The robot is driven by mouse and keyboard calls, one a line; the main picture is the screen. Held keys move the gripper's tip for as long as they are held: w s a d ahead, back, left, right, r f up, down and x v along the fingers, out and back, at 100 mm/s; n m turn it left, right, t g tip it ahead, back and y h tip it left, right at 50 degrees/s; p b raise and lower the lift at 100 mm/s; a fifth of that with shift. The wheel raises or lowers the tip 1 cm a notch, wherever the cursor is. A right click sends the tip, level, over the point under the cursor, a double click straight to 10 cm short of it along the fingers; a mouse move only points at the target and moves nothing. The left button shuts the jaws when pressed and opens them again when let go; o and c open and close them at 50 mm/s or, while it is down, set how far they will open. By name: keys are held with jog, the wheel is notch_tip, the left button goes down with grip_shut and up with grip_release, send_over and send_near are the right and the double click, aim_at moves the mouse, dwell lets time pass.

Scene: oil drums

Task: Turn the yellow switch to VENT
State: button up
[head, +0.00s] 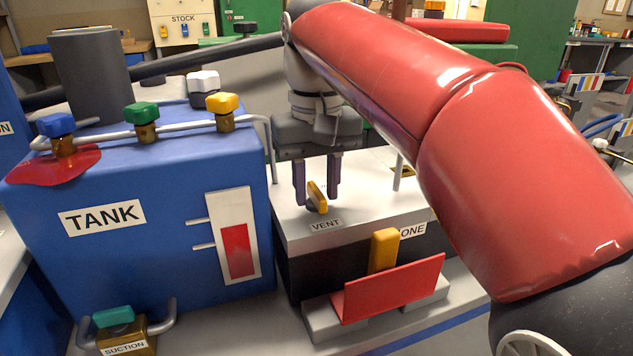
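The yellow switch (317,195) is a small lever on the pale top of a dark box (353,211). It stands tilted, its lower end toward the VENT label (326,225) at the top's front edge. My gripper (318,190) points down over the box, its two fingers apart on either side of the switch. The left finger is close to the switch; a gap shows at the right finger. I cannot tell whether either finger touches it.
A blue TANK (160,260) with blue, green and yellow valve knobs stands close on the left. A yellow block (384,250) and a red tilted plate (390,287) stand in front of the box. A brass SUCTION valve (125,335) is at lower left.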

aim_at(316, 190)
jog(key=shift+r, duration=0.1)
notch_tip(316, 190, up, 8)
jog(key=shift+f, duration=0.25)
jog(key=shift+s, duration=0.1)
dwell(0.3)
